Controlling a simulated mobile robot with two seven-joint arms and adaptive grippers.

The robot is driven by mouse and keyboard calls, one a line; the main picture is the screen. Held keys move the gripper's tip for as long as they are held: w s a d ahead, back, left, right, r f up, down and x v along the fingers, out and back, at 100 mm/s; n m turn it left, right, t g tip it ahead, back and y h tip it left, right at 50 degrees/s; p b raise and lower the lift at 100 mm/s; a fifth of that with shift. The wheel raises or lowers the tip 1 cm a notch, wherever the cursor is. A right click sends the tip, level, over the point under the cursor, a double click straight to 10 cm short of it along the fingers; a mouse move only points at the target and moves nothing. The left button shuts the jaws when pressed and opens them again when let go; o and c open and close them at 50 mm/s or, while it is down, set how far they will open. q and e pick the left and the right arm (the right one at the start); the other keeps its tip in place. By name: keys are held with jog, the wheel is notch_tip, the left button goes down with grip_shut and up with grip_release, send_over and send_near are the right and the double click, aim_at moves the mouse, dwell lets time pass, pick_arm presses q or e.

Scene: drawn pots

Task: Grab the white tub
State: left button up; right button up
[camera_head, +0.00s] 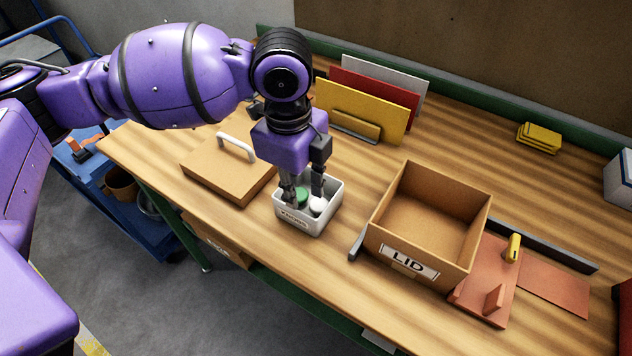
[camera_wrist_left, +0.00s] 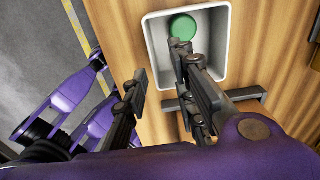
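In the left wrist view, the tub (camera_wrist_left: 152,40) lies under the open gripper (camera_wrist_left: 165,68). One finger is over the tub's inside and the other is outside its wall. I cannot tell whether either touches the wall. The green item (camera_wrist_left: 183,27) shows there; the white one does not. My right gripper is not in view.
A cardboard box marked LID (camera_head: 425,215) stands right of the tub. A flat brown case with a white handle (camera_head: 225,175) lies to the left. Upright yellow, red and white panels (camera_head: 365,105) stand behind. The bench's front edge is close to the tub.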

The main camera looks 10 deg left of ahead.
aim_at(295, 225)
pick_arm(q)
jog(key=s+f, duration=0.1)
jog(key=a+f, duration=0.1)
jog(key=shift+s+a+f, duration=0.1)
jog(key=shift+s+f, duration=0.25)
jog(key=shift+f, duration=0.05)
jog(key=f, duration=0.2)
jog(key=w+f, duration=0.1)
jog(key=f, duration=0.1)
jog(key=shift+f, duration=0.35)
grip_shut()
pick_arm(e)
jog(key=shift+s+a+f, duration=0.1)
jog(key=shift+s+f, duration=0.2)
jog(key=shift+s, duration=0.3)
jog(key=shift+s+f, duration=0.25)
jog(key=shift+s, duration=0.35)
